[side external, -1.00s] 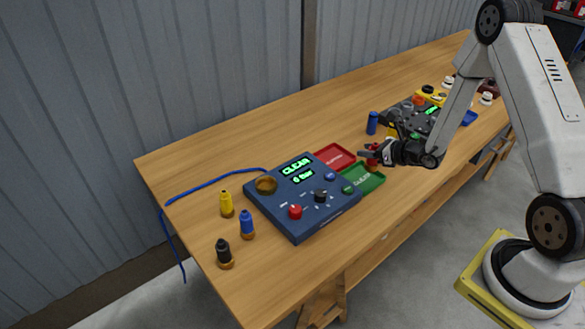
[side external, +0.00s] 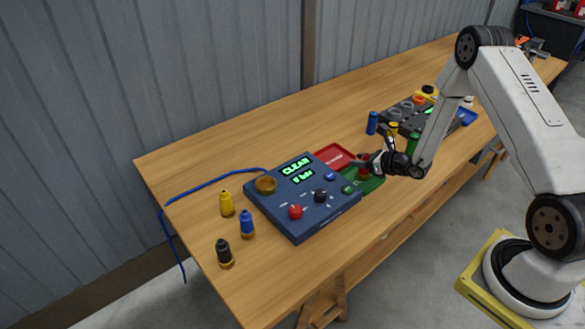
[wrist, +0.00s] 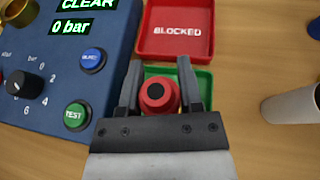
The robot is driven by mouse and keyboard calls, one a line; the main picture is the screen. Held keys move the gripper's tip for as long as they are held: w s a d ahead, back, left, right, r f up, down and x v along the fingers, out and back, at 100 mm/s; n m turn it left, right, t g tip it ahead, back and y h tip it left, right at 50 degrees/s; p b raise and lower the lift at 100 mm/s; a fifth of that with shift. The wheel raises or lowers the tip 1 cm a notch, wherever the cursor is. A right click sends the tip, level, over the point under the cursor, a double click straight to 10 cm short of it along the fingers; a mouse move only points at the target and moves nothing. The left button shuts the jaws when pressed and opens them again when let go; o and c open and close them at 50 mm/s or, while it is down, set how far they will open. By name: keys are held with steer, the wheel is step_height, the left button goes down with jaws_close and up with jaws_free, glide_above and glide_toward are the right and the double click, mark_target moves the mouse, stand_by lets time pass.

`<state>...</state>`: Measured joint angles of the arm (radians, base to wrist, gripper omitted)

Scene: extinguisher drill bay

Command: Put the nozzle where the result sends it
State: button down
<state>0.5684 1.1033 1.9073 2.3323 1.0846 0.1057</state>
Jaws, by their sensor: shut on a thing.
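My gripper (wrist: 157,88) is shut on a red nozzle (wrist: 158,103) with a dark hole in its top. In the wrist view the nozzle is between the two fingers, over the green CLEAR tray (wrist: 205,78), whose label is hidden. In the side view my gripper (side external: 366,161) and the nozzle (side external: 364,172) are at the green tray (side external: 373,185); I cannot tell whether the nozzle touches its floor. The red BLOCKED tray (side external: 332,155) beside it is empty. The blue test box (side external: 300,215) displays CLEAR and 0 bar (wrist: 70,27).
Yellow (side external: 227,204), blue (side external: 246,224) and black (side external: 224,253) nozzles stand at the table's near left end. A blue cylinder (side external: 372,123) and a dark rack (side external: 405,112) are behind my gripper. A blue hose (side external: 210,182) runs off the left edge. The table's back is mostly clear.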

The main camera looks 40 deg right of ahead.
steer(key=shift+f, duration=0.3)
steer(key=shift+f, duration=0.1)
steer(key=shift+c, duration=1.3)
jaws_free()
steer(key=v, duration=1.2)
